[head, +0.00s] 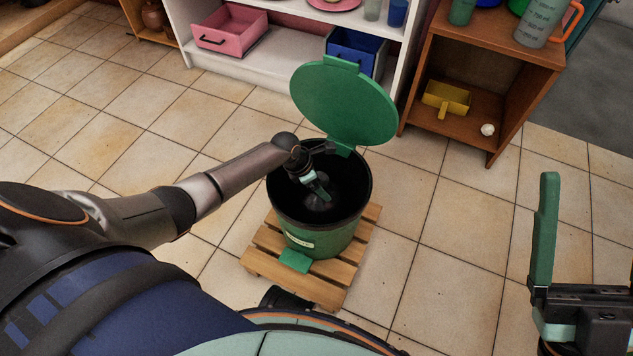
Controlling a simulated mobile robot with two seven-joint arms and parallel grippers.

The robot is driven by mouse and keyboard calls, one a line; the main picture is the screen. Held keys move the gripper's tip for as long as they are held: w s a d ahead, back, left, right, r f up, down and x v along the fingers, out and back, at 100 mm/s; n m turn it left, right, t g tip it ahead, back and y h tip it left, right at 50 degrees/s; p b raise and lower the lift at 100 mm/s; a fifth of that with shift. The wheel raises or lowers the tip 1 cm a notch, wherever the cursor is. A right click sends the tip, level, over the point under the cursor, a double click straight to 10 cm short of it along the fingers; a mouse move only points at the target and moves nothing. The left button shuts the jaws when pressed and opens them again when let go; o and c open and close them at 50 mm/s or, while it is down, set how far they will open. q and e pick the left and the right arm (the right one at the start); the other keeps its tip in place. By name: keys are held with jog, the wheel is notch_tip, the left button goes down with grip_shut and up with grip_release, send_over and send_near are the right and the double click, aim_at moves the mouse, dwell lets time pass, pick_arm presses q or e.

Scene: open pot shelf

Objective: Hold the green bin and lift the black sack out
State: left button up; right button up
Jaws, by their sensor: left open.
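The green bin (318,242) stands upright on a wooden slatted pallet, with its round green lid (345,103) swung up at the back. The black sack (350,187) lines the inside, and its dark edge shows around the rim. My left gripper (322,190) points down into the bin's mouth, open, with the black lining around and below it. Whether its fingers touch the sack I cannot tell. My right gripper (545,230) is at the lower right, well away from the bin; one upright green finger shows, and the other is not clearly seen.
A wooden pallet (257,263) supports the bin. Behind are a white shelf (280,44) with pink and blue drawers, and a brown cabinet (428,60) holding a yellow scoop (446,98) and a small white ball (487,129). Tiled floor is clear left and right of the bin.

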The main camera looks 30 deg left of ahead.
pick_arm(q)
jog(key=shift+c, duration=0.3)
grip_shut()
dwell(0.5)
jog(key=shift+o, duration=0.2)
grip_release()
pick_arm(e)
jog(key=shift+r, duration=0.1)
notch_tip(320, 180, up, 8)
jog(key=n+p, duration=0.2)
jog(key=p, duration=0.6)
pick_arm(q)
jog(key=v, duration=1.2)
jog(key=shift+r+p, duration=0.25)
jog(key=shift+p, duration=0.05)
pick_arm(e)
jog(key=w+d+f+m+h, duration=0.1)
jog(key=w+f+m+h, duration=0.3)
jog(key=f+m+h, duration=0.1)
jog(key=shift+d+f, duration=0.15)
jog(key=shift+f, duration=0.4)
